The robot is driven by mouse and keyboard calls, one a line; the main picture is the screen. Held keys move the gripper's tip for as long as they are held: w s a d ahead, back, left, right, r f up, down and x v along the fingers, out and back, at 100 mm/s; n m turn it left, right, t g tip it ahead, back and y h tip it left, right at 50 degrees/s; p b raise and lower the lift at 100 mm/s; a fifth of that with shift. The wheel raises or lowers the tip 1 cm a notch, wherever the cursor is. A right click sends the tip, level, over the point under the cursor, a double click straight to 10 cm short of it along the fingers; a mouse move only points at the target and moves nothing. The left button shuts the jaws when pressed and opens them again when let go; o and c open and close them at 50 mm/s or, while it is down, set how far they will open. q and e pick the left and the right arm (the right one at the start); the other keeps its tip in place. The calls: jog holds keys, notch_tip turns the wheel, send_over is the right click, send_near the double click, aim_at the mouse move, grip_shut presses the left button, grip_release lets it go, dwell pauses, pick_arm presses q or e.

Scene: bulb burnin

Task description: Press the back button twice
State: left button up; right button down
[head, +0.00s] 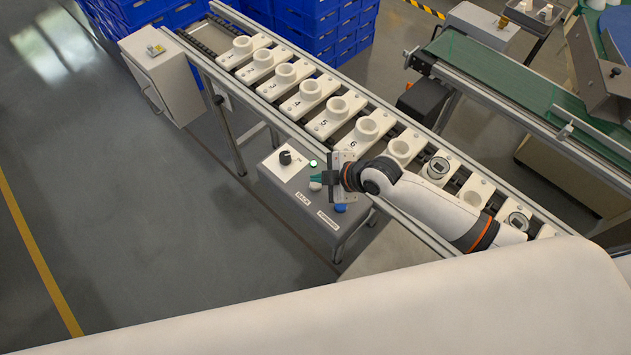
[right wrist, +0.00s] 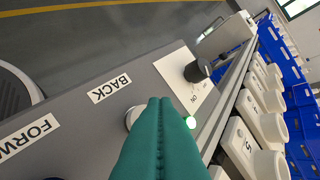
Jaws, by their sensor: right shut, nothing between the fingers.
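The control box (head: 275,172) has a sloped grey top with labels reading BACK and FORWARD. The white back button (head: 315,186) sits beside the BACK label (head: 304,198). In the right wrist view the back button (right wrist: 131,117) is partly hidden by my fingers. My right gripper (head: 314,178) is shut and empty, its green fingertips over the panel close to the button. In the right wrist view the fingertips (right wrist: 160,101) overlap the button's edge; I cannot tell whether they touch it. A blue button (head: 340,208) lies near the FORWARD label. My left gripper is not in view.
A black knob (head: 285,157) and a lit green lamp (head: 313,163) are on the same panel. A conveyor (head: 262,110) with several white numbered socket carriers runs behind the box. Blue crates (head: 318,20) stand at the back. The floor at left is clear.

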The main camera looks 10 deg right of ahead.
aim_at(320, 186)
jog(key=shift+f, duration=0.1)
dwell(0.3)
jog(key=shift+f, duration=0.35)
jog(key=shift+f+b, duration=0.5)
jog(key=shift+b, duration=0.05)
dwell(0.5)
dwell(0.4)
jog(key=shift+r+p, duration=0.9)
jog(key=shift+r, duration=0.05)
notch_tip(320, 186, up, 5)
jog(key=p, duration=0.4)
jog(key=shift+r+p, duration=0.1)
jog(key=shift+p, duration=0.3)
